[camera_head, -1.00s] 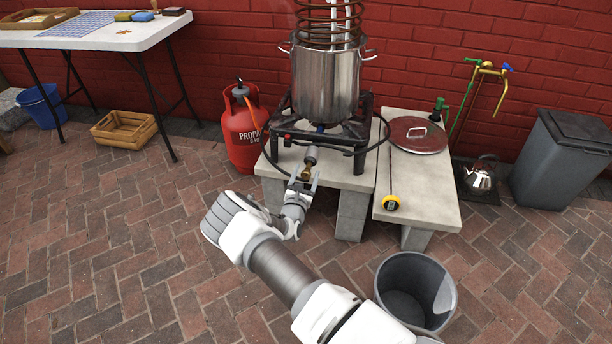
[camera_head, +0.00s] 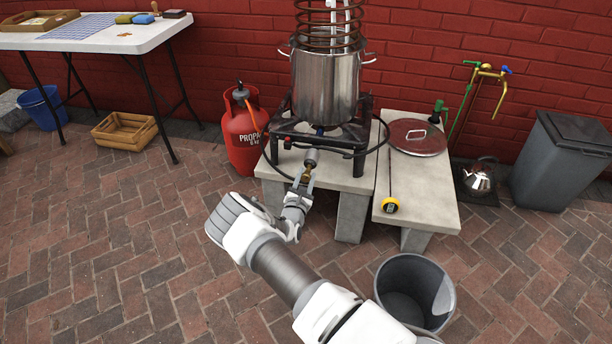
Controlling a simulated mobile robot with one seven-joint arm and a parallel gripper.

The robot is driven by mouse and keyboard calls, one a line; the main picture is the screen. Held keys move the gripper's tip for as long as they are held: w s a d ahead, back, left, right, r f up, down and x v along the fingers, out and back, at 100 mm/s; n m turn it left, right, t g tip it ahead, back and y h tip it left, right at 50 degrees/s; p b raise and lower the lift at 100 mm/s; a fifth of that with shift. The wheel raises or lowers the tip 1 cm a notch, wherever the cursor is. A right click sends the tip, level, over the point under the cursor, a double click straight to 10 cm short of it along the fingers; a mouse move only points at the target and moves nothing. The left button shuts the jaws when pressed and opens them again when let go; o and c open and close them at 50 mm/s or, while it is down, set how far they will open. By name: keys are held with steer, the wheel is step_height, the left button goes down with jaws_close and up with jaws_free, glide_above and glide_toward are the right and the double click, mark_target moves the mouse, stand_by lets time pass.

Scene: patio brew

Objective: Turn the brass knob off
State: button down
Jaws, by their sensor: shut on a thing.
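The brass knob (camera_head: 308,168) is at the front of the burner (camera_head: 345,138), just under the steel pot (camera_head: 325,85). My gripper (camera_head: 304,180) reaches up to it from the front and is shut on it. The fingers partly cover the knob, so its exact angle is hard to tell. No flame can be made out under the pot.
The burner stands on a concrete slab (camera_head: 270,168). A red propane bottle (camera_head: 243,135) stands to the left. A second slab (camera_head: 440,185) at right holds a round lid (camera_head: 417,137) and a yellow-headed thermometer (camera_head: 390,205). A grey bucket (camera_head: 447,300) stands in front.

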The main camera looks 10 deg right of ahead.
steer(key=m+p, duration=0.3)
steer(key=m, duration=0.2)
steer(key=shift+a, duration=0.1)
steer(key=m+p, duration=0.2)
steer(key=m, duration=0.3)
steer(key=shift+m, duration=0.4)
steer(key=shift+c, duration=2.3)
jaws_free()
steer(key=shift+s, duration=0.1)
steer(key=p+v, duration=0.5)
steer(key=v, duration=1.2)
steer(key=shift+a, duration=0.1)
